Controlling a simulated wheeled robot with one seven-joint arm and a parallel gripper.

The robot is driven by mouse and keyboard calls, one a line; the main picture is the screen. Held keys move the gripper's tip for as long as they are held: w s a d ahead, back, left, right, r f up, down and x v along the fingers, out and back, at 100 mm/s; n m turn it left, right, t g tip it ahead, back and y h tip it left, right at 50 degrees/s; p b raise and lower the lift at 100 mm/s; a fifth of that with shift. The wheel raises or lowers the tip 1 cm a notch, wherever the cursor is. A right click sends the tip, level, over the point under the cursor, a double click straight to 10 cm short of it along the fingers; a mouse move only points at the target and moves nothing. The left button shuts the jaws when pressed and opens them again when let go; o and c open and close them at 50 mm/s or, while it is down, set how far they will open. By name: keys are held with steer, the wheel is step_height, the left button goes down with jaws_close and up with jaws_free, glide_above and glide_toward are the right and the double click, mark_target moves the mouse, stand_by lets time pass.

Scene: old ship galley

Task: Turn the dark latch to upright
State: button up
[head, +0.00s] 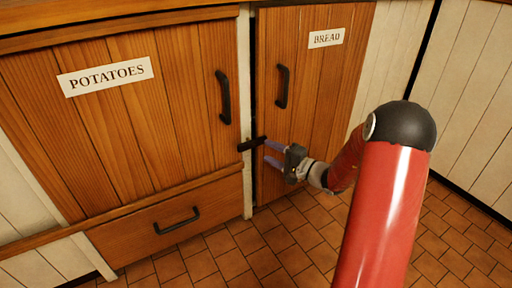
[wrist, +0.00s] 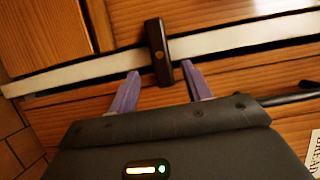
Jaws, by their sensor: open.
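The dark latch (head: 252,144) lies roughly level across the pale post between the two cupboard doors. In the wrist view the latch (wrist: 156,45) crosses the pale strip, with a round pivot near its middle. My gripper (head: 267,151) is open, its two purple fingers pointing at the latch from the right. In the wrist view the fingertips of my gripper (wrist: 160,69) stand on either side of the latch's near end. I cannot tell whether either finger touches it.
The POTATOES door (head: 130,120) is left of the post and the BREAD door (head: 315,85) is right of it. Each has a dark handle (head: 223,97), (head: 282,86). A drawer (head: 175,222) is below the left door. The tiled floor (head: 265,255) in front is clear.

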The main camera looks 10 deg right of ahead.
mark_target(254, 145)
steer(key=x, duration=0.6)
steer(key=shift+a, duration=0.1)
steer(key=shift+c, duration=0.3)
steer(key=c, duration=0.9)
